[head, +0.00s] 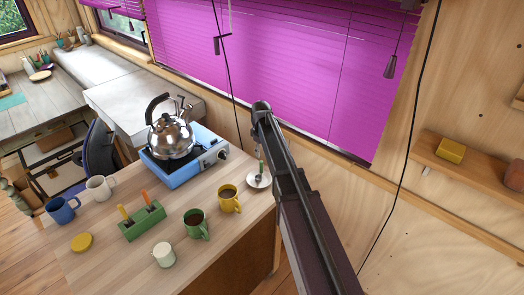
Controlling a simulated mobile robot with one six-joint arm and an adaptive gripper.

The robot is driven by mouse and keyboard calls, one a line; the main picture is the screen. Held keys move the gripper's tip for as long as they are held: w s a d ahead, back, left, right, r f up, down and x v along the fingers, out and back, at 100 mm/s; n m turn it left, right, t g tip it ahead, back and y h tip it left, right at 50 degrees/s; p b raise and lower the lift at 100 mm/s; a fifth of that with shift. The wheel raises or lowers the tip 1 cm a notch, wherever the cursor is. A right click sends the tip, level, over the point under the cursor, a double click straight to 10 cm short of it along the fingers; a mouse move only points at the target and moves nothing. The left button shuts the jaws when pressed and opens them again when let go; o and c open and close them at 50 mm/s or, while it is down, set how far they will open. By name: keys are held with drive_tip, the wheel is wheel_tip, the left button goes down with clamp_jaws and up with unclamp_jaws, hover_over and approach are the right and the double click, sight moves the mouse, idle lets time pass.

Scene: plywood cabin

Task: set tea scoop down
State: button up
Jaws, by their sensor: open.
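The tea scoop (261,167), with a green handle, stands tilted up from a small white dish (251,184) at the right end of the wooden counter. Its lower end is at the dish, and its bowl is too small to make out. My gripper (262,152) is at the end of my dark arm, just above the scoop's handle. It is open. The fingers are small and partly hidden by my arm, so I cannot tell whether they touch the handle.
A steel kettle (170,137) stands on a blue stove (185,172). Yellow (230,201), green (195,226), cream (163,255), white (98,188) and blue (61,210) mugs stand around a green block (142,222). The wall with the purple blind (300,60) is close behind.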

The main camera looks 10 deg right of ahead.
drive_tip(key=shift+r+p, duration=0.6)
drive_tip(key=shift+r, duration=0.25)
drive_tip(key=shift+s, duration=0.15)
drive_tip(key=s+m, duration=0.8)
drive_tip(key=s, duration=2)
drive_tip(key=shift+a, duration=0.25)
drive_tip(key=shift+f, duration=0.1)
wheel_tip(320, 180, down, 9)
drive_tip(key=b, duration=0.9)
drive_tip(key=shift+f+b, duration=0.2)
drive_tip(key=shift+b, duration=0.15)
